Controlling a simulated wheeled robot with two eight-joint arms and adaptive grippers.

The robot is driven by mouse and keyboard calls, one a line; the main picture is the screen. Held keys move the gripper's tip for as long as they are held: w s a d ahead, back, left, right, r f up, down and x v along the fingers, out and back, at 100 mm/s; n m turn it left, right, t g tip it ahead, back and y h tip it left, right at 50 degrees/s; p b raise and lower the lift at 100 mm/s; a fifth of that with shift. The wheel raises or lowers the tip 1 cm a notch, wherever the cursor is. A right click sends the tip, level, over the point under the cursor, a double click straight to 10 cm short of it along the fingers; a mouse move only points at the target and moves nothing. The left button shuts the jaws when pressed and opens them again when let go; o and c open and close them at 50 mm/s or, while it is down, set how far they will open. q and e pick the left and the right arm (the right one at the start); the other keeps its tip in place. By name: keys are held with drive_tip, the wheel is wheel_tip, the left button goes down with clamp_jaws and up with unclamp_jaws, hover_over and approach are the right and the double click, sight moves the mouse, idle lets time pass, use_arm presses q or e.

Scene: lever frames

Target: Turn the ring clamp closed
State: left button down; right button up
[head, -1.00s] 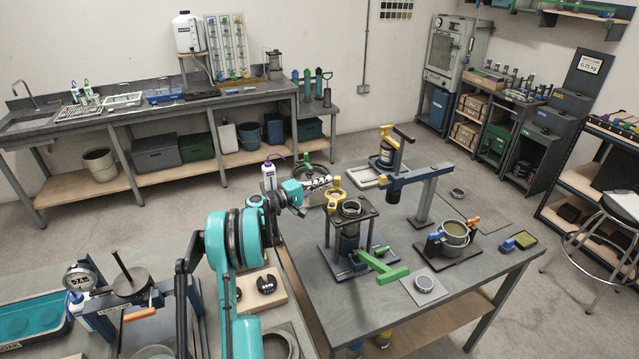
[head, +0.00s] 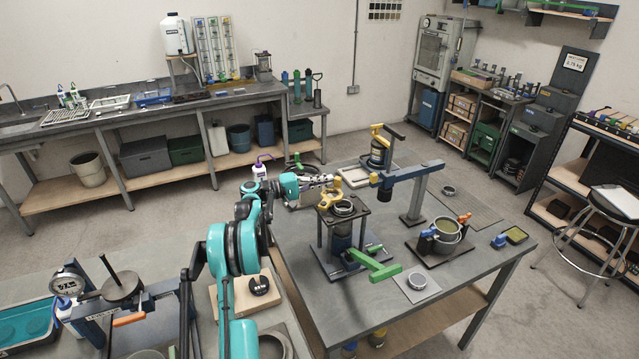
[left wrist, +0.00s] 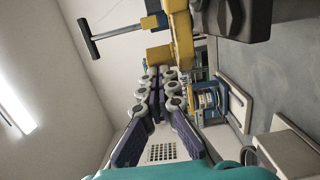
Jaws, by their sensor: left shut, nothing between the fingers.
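A yellow ring-shaped piece with an upright tab (head: 330,197) sits at the rear of a dark stand (head: 350,213) on the grey table; I take it as the ring clamp, but cannot tell how far it is turned. My left gripper (head: 331,180) is shut and empty, just behind and above the yellow piece, pointing right. In the left wrist view its closed fingers (left wrist: 158,100) lie in the middle. A yellow part (left wrist: 180,40) with a dark block is close beside them; I cannot tell whether they touch. My right gripper is not in view.
A green lever (head: 373,264) sticks out of the stand's front.

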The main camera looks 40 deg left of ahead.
sight(339, 183)
use_arm(q)
drive_tip(key=d, duration=0.1)
drive_tip(key=w+d, duration=0.1)
drive_tip(key=d+h+b, duration=0.1)
drive_tip(key=shift+w+d+m+g, duration=0.15)
drive_tip(key=shift+w+m+g, duration=0.1)
drive_tip(key=shift+m+g, duration=0.15)
drive_tip(key=shift+w+d+m+g+h, duration=0.1)
drive_tip(key=shift+d+m+g+h, duration=0.3)
drive_tip(key=shift+h, duration=0.1)
drive_tip(key=shift+d+m+g+h, duration=0.3)
drive_tip(key=shift+d+h, duration=0.05)
drive_tip(key=shift+h, duration=0.05)
drive_tip(key=shift+w+d+f, duration=0.15)
drive_tip(key=shift+w+d, duration=0.05)
drive_tip(key=shift+s+d+r+b, duration=0.1)
drive_tip(key=shift+d+b, duration=0.1)
drive_tip(key=shift+d, duration=0.35)
drive_tip(key=shift+s+d+r+b, duration=0.1)
drive_tip(key=shift+d+b, duration=0.05)
drive_tip(key=shift+d, duration=0.35)
drive_tip(key=shift+d+f, duration=0.1)
drive_tip(key=shift+d, duration=0.4)
drive_tip(key=shift+s, duration=0.1)
